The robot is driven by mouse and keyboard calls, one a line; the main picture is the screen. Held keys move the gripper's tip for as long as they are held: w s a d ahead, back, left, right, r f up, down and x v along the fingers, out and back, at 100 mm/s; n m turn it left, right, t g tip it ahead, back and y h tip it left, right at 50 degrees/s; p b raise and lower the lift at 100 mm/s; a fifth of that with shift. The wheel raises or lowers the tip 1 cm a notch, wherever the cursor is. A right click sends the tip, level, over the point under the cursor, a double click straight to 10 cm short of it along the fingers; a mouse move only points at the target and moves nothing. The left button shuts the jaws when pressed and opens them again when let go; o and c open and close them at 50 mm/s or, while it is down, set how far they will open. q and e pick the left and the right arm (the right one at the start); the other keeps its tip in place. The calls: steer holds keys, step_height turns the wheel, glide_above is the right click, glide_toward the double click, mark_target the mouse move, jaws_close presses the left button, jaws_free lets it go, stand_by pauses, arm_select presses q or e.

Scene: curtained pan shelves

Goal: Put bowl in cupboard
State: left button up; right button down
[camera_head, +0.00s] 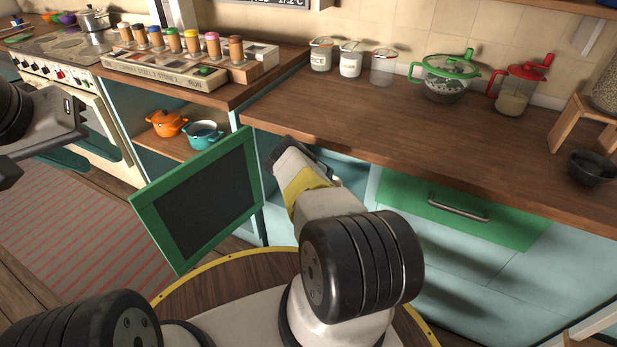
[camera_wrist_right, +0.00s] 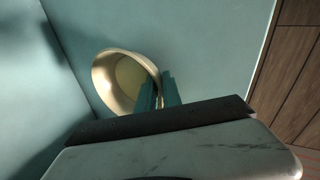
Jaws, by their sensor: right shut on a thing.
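A cream-gold bowl (camera_wrist_right: 108,78) shows in the right wrist view, tilted against pale teal surfaces. My right gripper (camera_wrist_right: 160,92) has its teal fingers at the bowl's right rim and is shut on it. In the head view, my right arm reaches under the wooden counter, into the cupboard (camera_head: 349,172) just right of the open green-framed door (camera_head: 200,198). The arm and counter hide the right gripper and bowl there. My left gripper (camera_head: 10,172) is partly in view at the left edge, away from the cupboard; its finger opening is unclear.
A green drawer (camera_head: 455,207) lies to the right of my arm.

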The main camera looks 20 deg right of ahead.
steer(key=shift+w+d, duration=0.35)
steer(key=shift+w, duration=0.45)
steer(key=shift+w+d, duration=0.3)
steer(key=shift+w, duration=0.45)
steer(key=shift+f, duration=0.15)
steer(key=shift+d+f, duration=0.1)
steer(key=shift+f, duration=0.1)
steer(key=c, duration=1.4)
jaws_free()
steer(key=shift+c, duration=0.2)
